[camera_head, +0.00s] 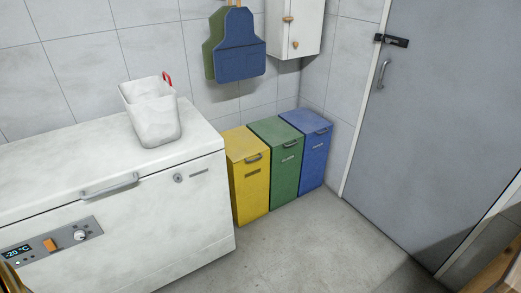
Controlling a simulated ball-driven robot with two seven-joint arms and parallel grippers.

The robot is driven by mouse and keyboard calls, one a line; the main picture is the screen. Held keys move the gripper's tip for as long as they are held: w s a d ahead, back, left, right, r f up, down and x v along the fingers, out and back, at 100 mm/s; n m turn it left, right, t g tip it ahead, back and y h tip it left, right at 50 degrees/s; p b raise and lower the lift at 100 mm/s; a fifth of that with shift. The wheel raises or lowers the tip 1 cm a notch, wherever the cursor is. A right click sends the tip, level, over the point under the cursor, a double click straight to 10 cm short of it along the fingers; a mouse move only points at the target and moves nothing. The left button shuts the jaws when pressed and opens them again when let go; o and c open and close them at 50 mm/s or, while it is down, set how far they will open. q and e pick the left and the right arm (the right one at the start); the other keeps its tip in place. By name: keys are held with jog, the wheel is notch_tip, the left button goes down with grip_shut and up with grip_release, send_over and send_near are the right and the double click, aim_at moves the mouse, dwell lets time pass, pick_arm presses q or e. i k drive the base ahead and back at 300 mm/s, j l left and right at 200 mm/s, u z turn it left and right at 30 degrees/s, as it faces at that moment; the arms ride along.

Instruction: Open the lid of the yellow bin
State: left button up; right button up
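The yellow bin (251,184) stands on the floor just right of the white chest freezer, and the freezer hides part of its left side. Its yellow lid (239,143) lies flat and closed on top. A dark handle (254,158) sits at the lid's front edge, with a small label below it on the front. Neither of my grippers shows in the head view.
A green bin (287,167) and a blue bin (315,158) stand right of the yellow one, lids closed. A white container (152,117) rests on the chest freezer (95,170). A grey door (430,130) is at right. The floor (310,240) before the bins is clear.

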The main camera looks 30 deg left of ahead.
aim_at(241, 144)
jog(key=i+u, duration=0.3)
jog(key=i+l+u, duration=0.3)
jog(key=i, duration=0.15)
jog(key=i+l+u, duration=0.15)
jog(key=i+u, duration=0.15)
